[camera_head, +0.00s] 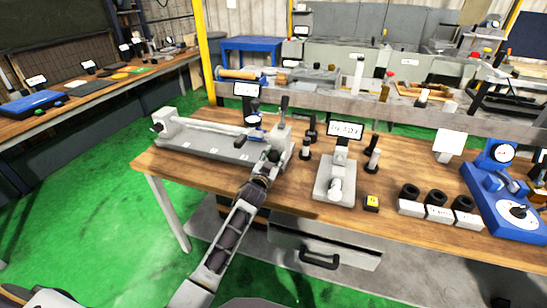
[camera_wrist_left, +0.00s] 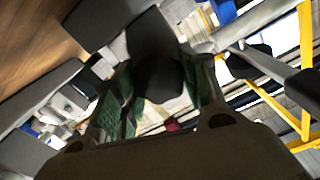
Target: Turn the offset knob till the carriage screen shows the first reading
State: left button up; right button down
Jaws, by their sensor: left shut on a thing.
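My left gripper (camera_head: 268,160) is at the right end of a long grey measuring bench (camera_head: 205,144) on the wooden table. In the left wrist view its green-padded fingers (camera_wrist_left: 160,98) are shut on a dark rounded knob (camera_wrist_left: 154,58). In the head view the gripper mostly hides this knob. My right gripper is not in view.
Black-topped pins (camera_head: 373,153) stand near the grey stand. A yellow-and-black block (camera_head: 371,202), several dark rings on grey blocks (camera_head: 438,198) and a blue dial gauge (camera_head: 500,190) lie to the right. A drawer (camera_head: 322,246) is below the table edge.

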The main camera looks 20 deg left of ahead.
pick_arm(q)
jog(key=o, duration=0.7)
jog(key=shift+o, duration=1.7)
jog(key=shift+s+f, duration=0.1)
jog(key=shift+s, duration=1)
jog(key=shift+s+a, duration=0.2)
jog(key=shift+s, duration=4.7)
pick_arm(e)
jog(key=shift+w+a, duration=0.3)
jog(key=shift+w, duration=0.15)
